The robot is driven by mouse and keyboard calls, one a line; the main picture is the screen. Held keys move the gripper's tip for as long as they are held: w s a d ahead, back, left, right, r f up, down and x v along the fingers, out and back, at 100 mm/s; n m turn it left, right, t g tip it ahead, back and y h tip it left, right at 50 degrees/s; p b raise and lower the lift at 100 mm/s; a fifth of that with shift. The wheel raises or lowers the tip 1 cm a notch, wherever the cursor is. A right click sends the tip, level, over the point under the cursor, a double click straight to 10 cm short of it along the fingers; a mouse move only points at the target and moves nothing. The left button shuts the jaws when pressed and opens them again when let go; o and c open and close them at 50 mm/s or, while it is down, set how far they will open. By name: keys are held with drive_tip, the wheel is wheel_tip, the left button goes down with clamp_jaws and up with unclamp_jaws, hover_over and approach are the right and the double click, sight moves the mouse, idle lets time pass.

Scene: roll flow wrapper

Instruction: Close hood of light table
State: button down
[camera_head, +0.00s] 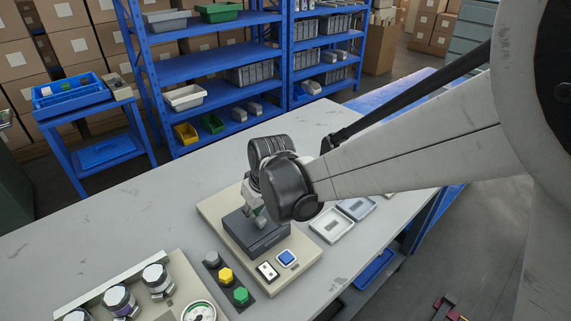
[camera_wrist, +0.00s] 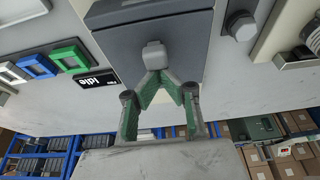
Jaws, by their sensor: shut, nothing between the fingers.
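The light table's dark grey hood (camera_wrist: 150,30) fills the upper middle of the wrist view, with a light grey knob (camera_wrist: 153,54) on its near edge. In the head view a dark grey box (camera_head: 262,240), which looks like the same unit, sits on a beige base plate (camera_head: 212,207), partly hidden by my arm. My gripper (camera_wrist: 158,78) is shut and empty, its green-padded fingertips close together just below the knob in the wrist view. I cannot tell whether they touch it, nor how far the hood is open.
A white switch (camera_head: 267,271) and blue button (camera_head: 287,258) are on the plate. Shallow trays (camera_head: 332,225) lie to the right. Blue shelves (camera_head: 205,68) stand behind; the table's left is clear.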

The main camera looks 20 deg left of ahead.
drive_tip(key=shift+s+d+f, duration=0.15)
drive_tip(key=shift+s+d, duration=0.1)
drive_tip(key=shift+s, duration=0.05)
drive_tip(key=shift+w+a, duration=0.35)
drive_tip(key=shift+a, duration=0.1)
drive_tip(key=w+a, duration=0.1)
drive_tip(key=a+r, duration=0.1)
drive_tip(key=shift+w+a, duration=0.4)
drive_tip(key=p+v, duration=0.4)
drive_tip(key=v, duration=0.5)
drive_tip(key=d+r+m+t, duration=0.1)
drive_tip(key=d+r+m, duration=0.3)
drive_tip(key=d, duration=0.7)
drive_tip(key=d+r+m+t, duration=0.1)
drive_tip(key=d+r, duration=0.5)
drive_tip(key=d, duration=0.6)
drive_tip(key=s+d+m+t+h, duration=0.1)
drive_tip(key=s+d+m, duration=0.2)
drive_tip(key=s+d, duration=0.3)
drive_tip(key=s+d+m+t+h, duration=0.2)
drive_tip(key=s+d, duration=0.4)
drive_tip(key=d, duration=1)
drive_tip(key=shift+s+f+m, duration=0.2)
drive_tip(key=shift+m, duration=0.7)
